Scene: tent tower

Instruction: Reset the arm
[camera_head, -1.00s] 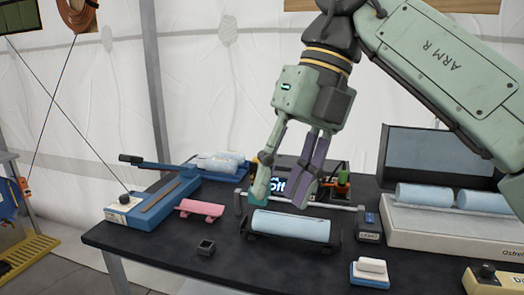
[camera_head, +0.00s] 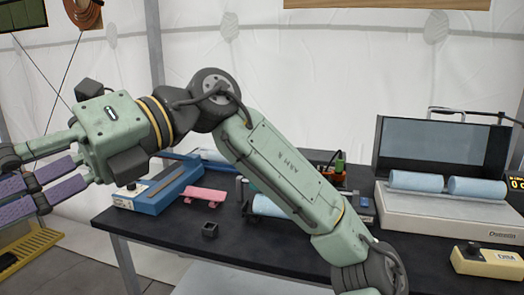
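My arm (camera_head: 285,175) reaches from the lower right up and across the table to the left. My gripper (camera_head: 20,182) is at the far left edge of the view, off the table's left side and raised in front of the tent wall. Its green finger and purple fingers are apart, with nothing seen between them. The fingertips lie at the picture's edge and are partly cut off.
The dark table (camera_head: 165,244) holds a blue sealer (camera_head: 160,190), a pink rest (camera_head: 205,194), a small black cube (camera_head: 210,230) and a light blue roll (camera_head: 268,206) partly behind my arm. An open case (camera_head: 445,215) with two blue rolls stands right. A yellow-topped box (camera_head: 486,262) is near right.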

